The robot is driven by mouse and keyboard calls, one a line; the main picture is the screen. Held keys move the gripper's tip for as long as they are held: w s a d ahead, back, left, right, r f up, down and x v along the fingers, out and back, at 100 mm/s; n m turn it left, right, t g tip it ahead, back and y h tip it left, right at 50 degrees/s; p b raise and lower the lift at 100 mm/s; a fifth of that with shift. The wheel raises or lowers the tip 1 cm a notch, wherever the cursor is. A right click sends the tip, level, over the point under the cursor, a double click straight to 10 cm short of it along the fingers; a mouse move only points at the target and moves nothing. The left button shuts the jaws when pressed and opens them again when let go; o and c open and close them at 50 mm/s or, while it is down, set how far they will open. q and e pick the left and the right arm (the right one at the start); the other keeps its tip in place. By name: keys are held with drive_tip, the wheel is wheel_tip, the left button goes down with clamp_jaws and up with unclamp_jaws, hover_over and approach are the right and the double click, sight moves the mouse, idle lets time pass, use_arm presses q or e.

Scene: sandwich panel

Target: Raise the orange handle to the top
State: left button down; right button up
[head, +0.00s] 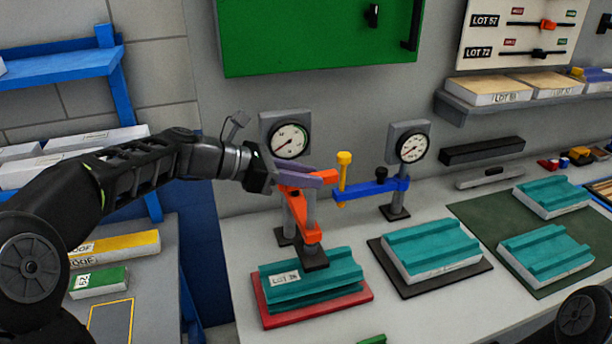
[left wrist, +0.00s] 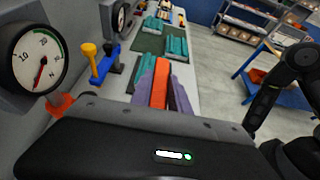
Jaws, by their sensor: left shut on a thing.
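The orange handle (head: 328,176) belongs to an orange toggle clamp (head: 301,222) on a grey post. My left gripper (head: 310,178) reaches in from the left with its purple fingers shut on the handle. In the left wrist view the handle (left wrist: 160,84) lies between the two purple fingers. The handle looks roughly level in the head view, and the fingers hide part of it. The clamp's dark foot (head: 314,258) is low, at the back edge of the teal panel marked LOT 38 (head: 318,284). My right gripper is not in view.
A blue clamp (head: 372,189) with an upright yellow handle (head: 343,170) stands just to the right. Round gauges (head: 290,140) are behind both clamps. The LOT 38 panel sits on a red base (head: 270,318). Another teal panel (head: 430,245) lies on a dark mat.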

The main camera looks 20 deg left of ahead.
use_arm(q)
drive_tip(key=c, duration=1.7)
unclamp_jaws()
drive_tip(key=shift+w+r, duration=0.1)
drive_tip(key=shift+r, duration=0.35)
drive_tip(key=o, duration=0.5)
drive_tip(key=shift+f, duration=0.25)
drive_tip(key=shift+c, duration=0.2)
drive_tip(key=b+v, duration=0.1)
drive_tip(key=v, duration=0.7)
drive_tip(key=shift+f, duration=0.1)
